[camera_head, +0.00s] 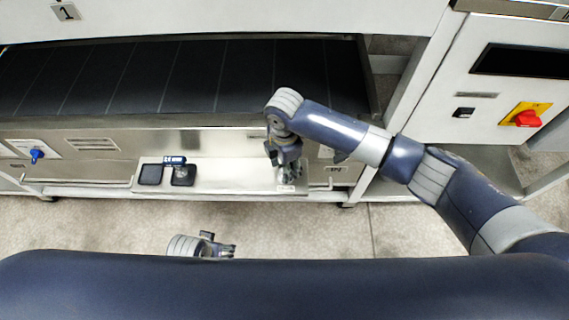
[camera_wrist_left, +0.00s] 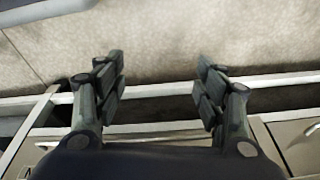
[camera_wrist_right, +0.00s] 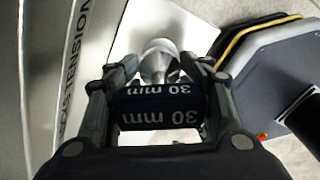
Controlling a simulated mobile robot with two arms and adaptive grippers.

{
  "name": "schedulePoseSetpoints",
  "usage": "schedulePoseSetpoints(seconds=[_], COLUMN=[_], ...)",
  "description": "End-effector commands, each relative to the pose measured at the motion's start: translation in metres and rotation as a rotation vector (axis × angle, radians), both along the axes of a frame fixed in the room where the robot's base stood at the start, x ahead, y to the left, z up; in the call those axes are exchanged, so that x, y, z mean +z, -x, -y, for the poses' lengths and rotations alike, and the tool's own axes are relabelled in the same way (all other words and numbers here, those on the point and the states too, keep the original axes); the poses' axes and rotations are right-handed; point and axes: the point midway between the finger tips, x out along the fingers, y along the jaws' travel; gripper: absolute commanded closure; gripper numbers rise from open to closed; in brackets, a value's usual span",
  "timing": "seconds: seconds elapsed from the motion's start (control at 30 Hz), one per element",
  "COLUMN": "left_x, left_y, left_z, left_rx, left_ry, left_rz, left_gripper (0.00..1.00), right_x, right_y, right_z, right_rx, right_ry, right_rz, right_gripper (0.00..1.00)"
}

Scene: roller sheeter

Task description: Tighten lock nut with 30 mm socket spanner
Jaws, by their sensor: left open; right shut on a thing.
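My right gripper (camera_head: 287,172) is at the right end of a metal tray under the machine's belt. In the right wrist view it is shut on a dark blue block marked 30 mm (camera_wrist_right: 158,103), the socket spanner's marked part. A shiny round metal part (camera_wrist_right: 159,56) shows just beyond the block. My left gripper (camera_head: 222,244) is low in the head view, partly hidden by my body. In the left wrist view its fingers (camera_wrist_left: 160,82) are wide apart with nothing between them. I cannot make out the lock nut.
The tray (camera_head: 225,177) holds two black pads (camera_head: 151,175) and a blue labelled block (camera_head: 174,160) on its left. A blue knob (camera_head: 37,154) sticks out at far left. A red switch (camera_head: 527,119) is on the right cabinet. Floor (camera_head: 90,225) is clear in front.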

Motion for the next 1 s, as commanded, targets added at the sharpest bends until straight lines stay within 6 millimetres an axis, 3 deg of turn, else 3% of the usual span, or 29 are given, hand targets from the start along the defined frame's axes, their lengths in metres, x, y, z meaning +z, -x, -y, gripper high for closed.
schedulePoseSetpoints(seconds=[1.0], left_x=[0.019], left_y=[-0.002], left_z=[0.0], left_rx=[0.003], left_ry=[0.0], left_rz=[0.004], left_gripper=[0.36], right_x=[-0.012], right_y=[0.0], right_z=[-0.001], right_rx=[0.001], right_ry=[-0.001], right_rz=[0.002], right_gripper=[0.86])
